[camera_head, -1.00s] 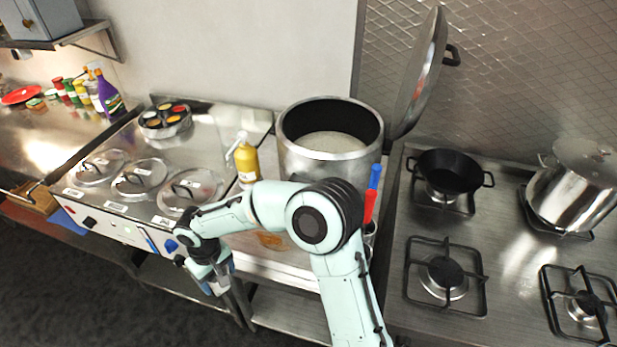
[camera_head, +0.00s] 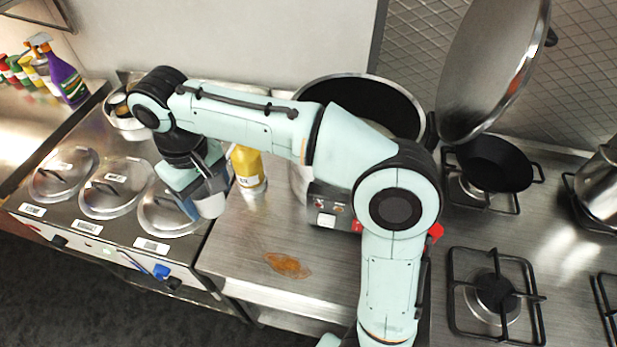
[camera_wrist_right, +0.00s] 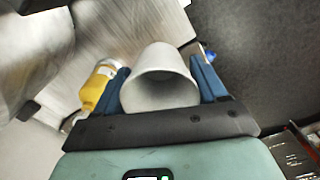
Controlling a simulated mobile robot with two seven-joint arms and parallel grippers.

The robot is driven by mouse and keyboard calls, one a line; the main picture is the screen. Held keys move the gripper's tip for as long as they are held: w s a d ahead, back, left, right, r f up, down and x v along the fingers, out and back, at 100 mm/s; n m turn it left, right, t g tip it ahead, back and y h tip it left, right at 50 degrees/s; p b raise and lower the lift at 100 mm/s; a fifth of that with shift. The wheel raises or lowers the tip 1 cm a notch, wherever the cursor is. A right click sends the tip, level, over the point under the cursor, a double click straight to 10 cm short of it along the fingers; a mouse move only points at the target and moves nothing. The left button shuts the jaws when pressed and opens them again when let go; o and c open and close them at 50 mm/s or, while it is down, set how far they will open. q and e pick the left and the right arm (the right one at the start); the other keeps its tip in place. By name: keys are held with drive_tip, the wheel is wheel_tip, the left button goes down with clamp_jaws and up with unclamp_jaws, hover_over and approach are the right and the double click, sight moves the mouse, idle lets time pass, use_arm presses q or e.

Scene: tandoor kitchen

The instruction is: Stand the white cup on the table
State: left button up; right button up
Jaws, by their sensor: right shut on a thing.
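My right gripper (camera_head: 203,196) is shut on the white cup (camera_head: 211,207), in front of the yellow bottle and above the steel top near its lidded wells. In the right wrist view the cup (camera_wrist_right: 160,80) sits between the two blue fingers, with its wide end towards the palm. The steel table (camera_head: 250,235) has clear surface to the right of the cup. The cup looks held above the surface, apart from it. My left gripper is not in view.
A yellow bottle (camera_head: 248,167) stands just behind the cup. Round lidded wells (camera_head: 115,187) lie to the left. A large pot (camera_head: 408,100) is behind my arm. A brown stain (camera_head: 288,264) marks the table. Burners (camera_head: 494,291) are at the right.

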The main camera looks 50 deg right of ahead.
drive_tip(key=shift+s+r, duration=0.1)
drive_tip(key=shift+a+f, duration=0.1)
drive_tip(key=shift+f, duration=0.2)
wheel_tip(320, 180, down, 15)
drive_tip(key=b, duration=0.3)
drive_tip(key=shift+r, duration=0.15)
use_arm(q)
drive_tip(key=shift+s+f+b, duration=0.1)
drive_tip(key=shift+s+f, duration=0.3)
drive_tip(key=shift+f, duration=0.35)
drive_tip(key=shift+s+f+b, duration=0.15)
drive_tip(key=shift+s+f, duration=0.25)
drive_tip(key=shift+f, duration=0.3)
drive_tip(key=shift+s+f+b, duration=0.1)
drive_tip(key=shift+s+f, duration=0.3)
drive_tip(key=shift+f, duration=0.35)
use_arm(e)
drive_tip(key=shift+f, duration=2.35)
drive_tip(key=o, duration=0.6)
drive_tip(key=shift+f, duration=0.2)
drive_tip(key=o, duration=0.4)
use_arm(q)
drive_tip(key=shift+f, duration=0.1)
use_arm(e)
drive_tip(key=shift+o, duration=0.2)
drive_tip(key=shift+r, duration=0.1)
